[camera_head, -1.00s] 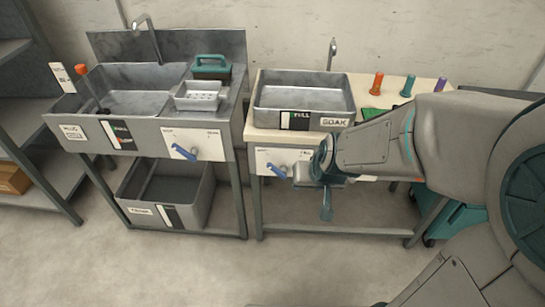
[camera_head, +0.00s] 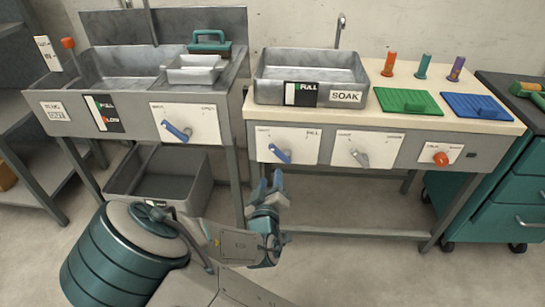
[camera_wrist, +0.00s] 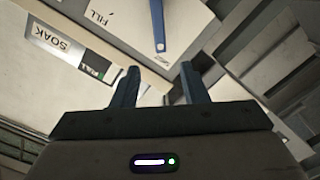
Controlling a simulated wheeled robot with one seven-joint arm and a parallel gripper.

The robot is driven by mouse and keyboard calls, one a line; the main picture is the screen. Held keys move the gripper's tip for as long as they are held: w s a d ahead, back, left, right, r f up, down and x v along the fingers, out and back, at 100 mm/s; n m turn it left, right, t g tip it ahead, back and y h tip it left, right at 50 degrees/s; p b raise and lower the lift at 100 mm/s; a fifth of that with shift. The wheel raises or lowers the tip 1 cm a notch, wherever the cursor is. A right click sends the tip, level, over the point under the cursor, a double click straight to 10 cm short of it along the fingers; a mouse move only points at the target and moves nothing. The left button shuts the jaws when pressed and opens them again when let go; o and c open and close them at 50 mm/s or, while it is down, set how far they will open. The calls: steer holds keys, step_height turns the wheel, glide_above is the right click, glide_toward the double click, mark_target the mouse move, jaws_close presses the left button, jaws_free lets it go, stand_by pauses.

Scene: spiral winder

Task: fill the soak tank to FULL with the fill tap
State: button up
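The soak tank (camera_head: 262,96) is an open grey metal basin on the cream bench, with a SOAK label (camera_head: 346,96) and a FULL gauge (camera_head: 301,93) on its front. No clear water surface shows in it. A thin spout (camera_head: 340,30) stands behind it. The fill tap is a blue lever (camera_head: 281,155) on a white panel below the tank, slanting down to the right. In the wrist view the blue lever (camera_wrist: 158,25) lies beyond my fingers. My gripper (camera_head: 270,180) is open and empty, just below the lever and apart from it.
A grey valve lever (camera_head: 359,157) and an orange knob (camera_head: 440,159) sit right of the tap. Another blue lever (camera_head: 177,131) is on the sink (camera_head: 85,82) bench at left. Green (camera_head: 408,102) and blue (camera_head: 480,106) mats lie on the bench. A teal cabinet (camera_head: 510,205) stands at right.

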mark_target(273, 150)
steer(key=w+b, duration=0.2)
steer(key=w, duration=1.1)
steer(key=shift+w+r, duration=0.15)
steer(key=shift+w, duration=0.25)
steer(key=shift+d, duration=0.1)
steer(key=shift+c, duration=0.3)
jaws_close()
